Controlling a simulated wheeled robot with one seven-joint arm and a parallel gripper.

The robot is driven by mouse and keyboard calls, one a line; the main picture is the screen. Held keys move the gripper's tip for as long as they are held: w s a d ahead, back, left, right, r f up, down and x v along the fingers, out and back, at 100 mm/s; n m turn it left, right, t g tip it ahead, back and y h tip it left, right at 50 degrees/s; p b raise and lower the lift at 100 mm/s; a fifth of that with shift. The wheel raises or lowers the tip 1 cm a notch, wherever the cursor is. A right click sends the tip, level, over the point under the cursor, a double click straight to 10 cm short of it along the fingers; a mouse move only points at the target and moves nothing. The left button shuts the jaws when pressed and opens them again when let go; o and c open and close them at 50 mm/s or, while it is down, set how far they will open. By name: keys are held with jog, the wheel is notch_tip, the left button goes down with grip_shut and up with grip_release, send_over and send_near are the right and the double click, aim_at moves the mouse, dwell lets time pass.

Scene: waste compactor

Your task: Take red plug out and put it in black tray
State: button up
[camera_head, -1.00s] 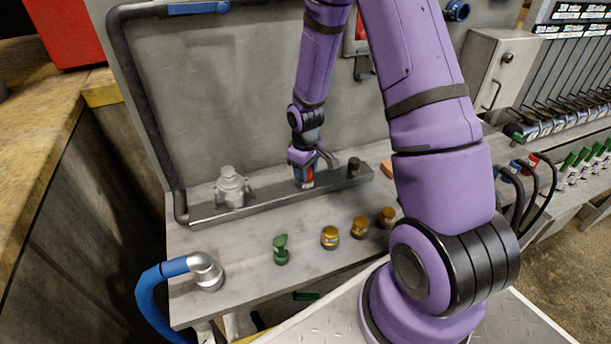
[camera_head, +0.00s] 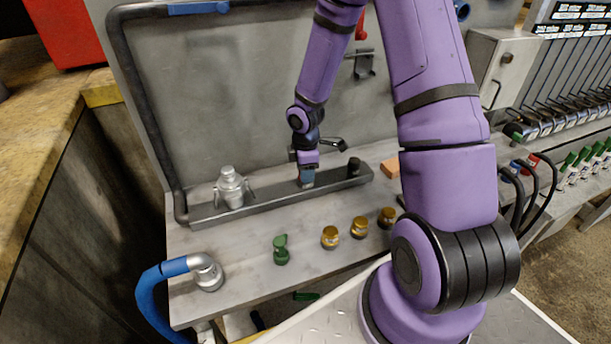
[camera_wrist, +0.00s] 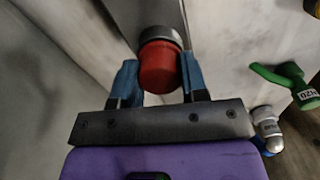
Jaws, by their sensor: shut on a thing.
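The red plug (camera_wrist: 158,66) sits between the two blue fingers of my gripper (camera_wrist: 158,82) in the wrist view. The fingers are shut on its sides. Its far end meets a grey metal collar, and I cannot tell whether it is still seated there. In the head view my gripper (camera_head: 306,181) points down at the long grey metal rail on the bench, and the plug is mostly hidden by the fingers. I cannot make out a black tray for certain.
A silver fitting (camera_head: 231,188) stands on the left of the rail (camera_head: 262,201), and a dark knob (camera_head: 354,166) on its right. A green valve (camera_head: 281,250) and several brass fittings (camera_head: 330,237) stand in front. A blue hose with a silver end (camera_head: 206,271) is at front left.

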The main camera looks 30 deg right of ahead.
jog(key=n, duration=0.5)
dwell(0.3)
jog(key=n, duration=0.5)
jog(key=o, duration=1.1)
jog(key=shift+c, duration=0.4)
